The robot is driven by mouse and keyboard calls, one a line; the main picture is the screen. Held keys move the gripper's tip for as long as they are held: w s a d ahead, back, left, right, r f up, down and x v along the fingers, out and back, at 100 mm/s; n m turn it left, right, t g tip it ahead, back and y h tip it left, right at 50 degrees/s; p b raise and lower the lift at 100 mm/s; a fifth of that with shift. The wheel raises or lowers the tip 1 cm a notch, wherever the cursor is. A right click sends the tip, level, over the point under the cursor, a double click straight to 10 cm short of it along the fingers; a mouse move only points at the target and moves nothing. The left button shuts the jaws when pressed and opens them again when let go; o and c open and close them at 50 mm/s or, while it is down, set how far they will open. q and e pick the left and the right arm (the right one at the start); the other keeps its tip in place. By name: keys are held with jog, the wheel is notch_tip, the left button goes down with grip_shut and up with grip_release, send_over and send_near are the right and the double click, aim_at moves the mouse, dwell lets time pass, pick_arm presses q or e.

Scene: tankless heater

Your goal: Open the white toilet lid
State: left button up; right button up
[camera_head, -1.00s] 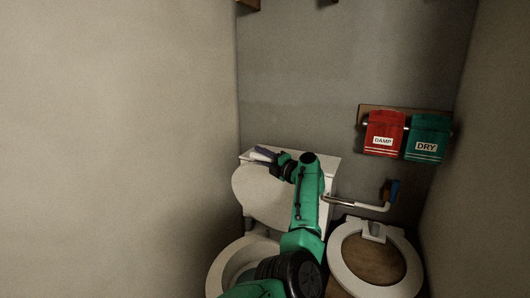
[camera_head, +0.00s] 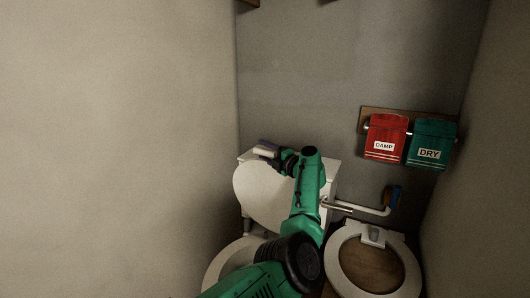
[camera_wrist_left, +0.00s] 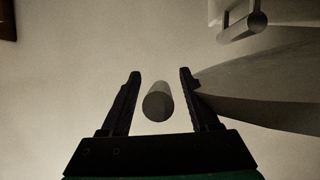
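The white toilet lid (camera_head: 258,196) stands raised, leaning back against the white tank (camera_head: 332,171). The toilet bowl's rim (camera_head: 226,264) shows below it, partly hidden by my left arm. My left gripper (camera_head: 266,150) is at the upper left of the lid, near the tank top. In the left wrist view the gripper (camera_wrist_left: 158,75) has its fingers apart. A short grey cylinder (camera_wrist_left: 158,103) appears between them, with gaps on both sides. A pale curved panel (camera_wrist_left: 270,92), perhaps the lid, is right of the fingers. My right gripper is not in view.
A second white ring seat (camera_head: 347,276) with a brown centre is at the lower right. A pipe (camera_head: 370,210) runs beside the tank. Red (camera_head: 385,138) and green (camera_head: 431,144) towels hang on the back wall. A plain wall (camera_head: 120,140) closes off the left.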

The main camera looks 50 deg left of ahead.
pick_arm(q)
jog(key=d+b, duration=0.2)
jog(key=d, duration=1.2)
jog(key=shift+s+d+f, duration=0.2)
jog(key=shift+s+d, duration=0.05)
jog(key=shift+s, duration=0.2)
jog(key=shift+d, duration=0.1)
